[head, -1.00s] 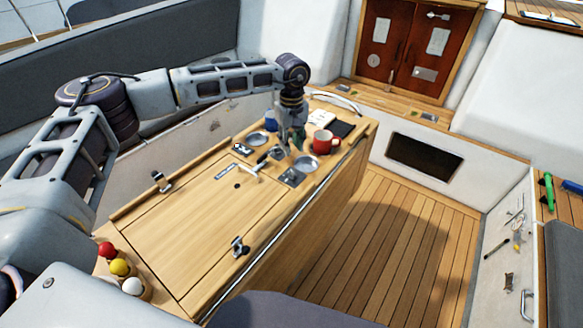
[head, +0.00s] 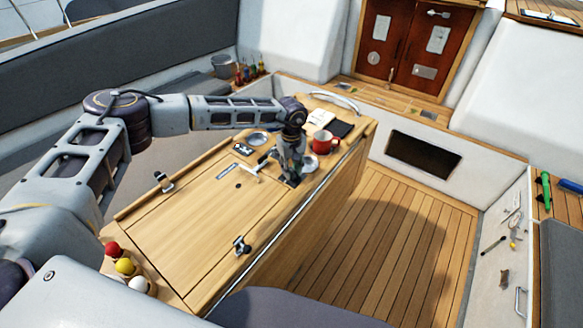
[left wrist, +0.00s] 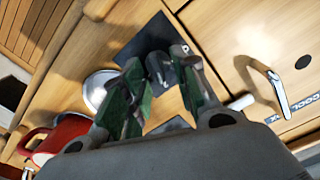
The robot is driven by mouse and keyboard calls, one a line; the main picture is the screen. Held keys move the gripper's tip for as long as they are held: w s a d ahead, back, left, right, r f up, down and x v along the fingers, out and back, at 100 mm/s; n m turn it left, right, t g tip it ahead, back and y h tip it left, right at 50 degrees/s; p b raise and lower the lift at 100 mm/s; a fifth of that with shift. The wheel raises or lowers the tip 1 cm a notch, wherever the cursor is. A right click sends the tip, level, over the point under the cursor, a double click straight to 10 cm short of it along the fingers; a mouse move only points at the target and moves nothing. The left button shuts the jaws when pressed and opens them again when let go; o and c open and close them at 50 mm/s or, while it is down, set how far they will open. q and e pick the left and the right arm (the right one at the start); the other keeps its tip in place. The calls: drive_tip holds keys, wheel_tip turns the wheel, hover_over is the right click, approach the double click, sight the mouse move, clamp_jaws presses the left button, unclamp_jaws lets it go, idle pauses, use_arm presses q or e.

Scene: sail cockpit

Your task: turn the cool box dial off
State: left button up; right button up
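The dial (left wrist: 159,70) is a small dark knob on a dark square plate (left wrist: 143,38) in the left wrist view. In the head view the plate (head: 291,180) shows at the right edge of the wooden cool box top, and my gripper hides the knob. My left gripper (head: 291,170) points down over the plate. In the left wrist view its two green-patched fingers (left wrist: 160,62) stand apart on either side of the knob; firm contact cannot be made out. My right gripper is in neither view.
Colored balls (head: 124,266) sit at the near end.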

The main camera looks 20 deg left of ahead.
use_arm(q)
drive_tip(key=c, duration=0.6)
clamp_jaws()
